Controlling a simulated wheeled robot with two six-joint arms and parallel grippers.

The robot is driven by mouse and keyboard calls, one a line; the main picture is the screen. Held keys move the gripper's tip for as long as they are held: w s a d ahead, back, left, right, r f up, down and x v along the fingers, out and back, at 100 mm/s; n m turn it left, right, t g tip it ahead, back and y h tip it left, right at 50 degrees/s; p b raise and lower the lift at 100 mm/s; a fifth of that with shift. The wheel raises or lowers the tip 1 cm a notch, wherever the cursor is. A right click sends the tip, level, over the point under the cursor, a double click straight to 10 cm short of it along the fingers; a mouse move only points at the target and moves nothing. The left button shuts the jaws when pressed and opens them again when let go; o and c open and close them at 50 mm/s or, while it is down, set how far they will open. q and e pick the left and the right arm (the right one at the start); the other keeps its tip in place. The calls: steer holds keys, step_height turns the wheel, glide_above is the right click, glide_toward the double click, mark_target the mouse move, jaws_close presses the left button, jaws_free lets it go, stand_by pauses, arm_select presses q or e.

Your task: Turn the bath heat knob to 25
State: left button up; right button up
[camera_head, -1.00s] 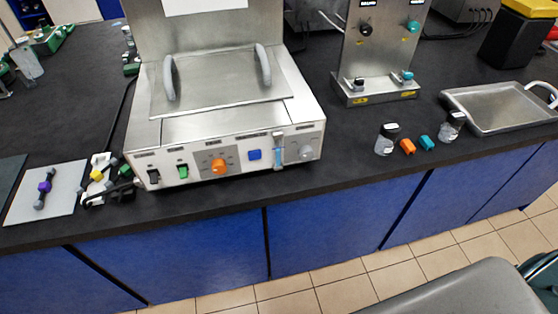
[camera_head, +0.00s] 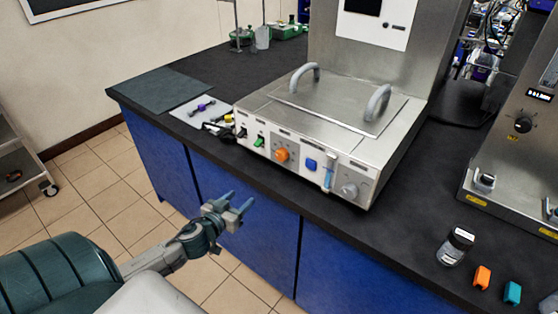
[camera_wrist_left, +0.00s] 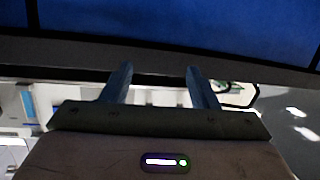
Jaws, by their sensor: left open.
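The bath (camera_head: 300,150) is a steel box with a lidded top and a white front panel on the dark counter. An orange knob (camera_head: 281,155) sits on that panel, and a grey round knob (camera_head: 349,190) is at its right end. The panel labels are too small to read, so I cannot tell the heat setting. My left gripper (camera_head: 240,199) is open and empty, in front of the counter edge, lower than the panel and apart from it. Its two fingers also show in the left wrist view (camera_wrist_left: 159,68), with nothing between them. My right gripper is not in view.
The panel also has a black switch (camera_head: 241,131), a green switch (camera_head: 259,141), a blue button (camera_head: 310,164) and a light-blue slider (camera_head: 328,176). A jar (camera_head: 456,247), an orange block (camera_head: 482,277) and a teal block (camera_head: 512,293) stand right. Floor before the blue cabinets is free.

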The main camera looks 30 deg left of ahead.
mark_target(279, 157)
arm_select(q)
steer(key=d+r+t+h, duration=0.25)
steer(key=d+r, duration=0.35)
steer(key=r, duration=0.6)
steer(key=w+p, duration=0.2)
steer(key=w, duration=0.1)
steer(key=w+p, duration=0.1)
steer(key=w, duration=0.1)
steer(key=shift+w+d+r, duration=0.25)
steer(key=shift+d+r, duration=0.1)
steer(key=shift+w+d, duration=0.1)
steer(key=shift+w, duration=1.15)
steer(key=shift+w+d+f, duration=0.1)
steer(key=shift+w+f, duration=0.05)
steer(key=shift+w, duration=0.95)
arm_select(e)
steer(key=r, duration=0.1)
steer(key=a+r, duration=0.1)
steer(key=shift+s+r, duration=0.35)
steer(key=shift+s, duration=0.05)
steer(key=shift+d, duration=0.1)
arm_select(q)
steer(key=shift+m, duration=0.3)
steer(key=c, duration=1)
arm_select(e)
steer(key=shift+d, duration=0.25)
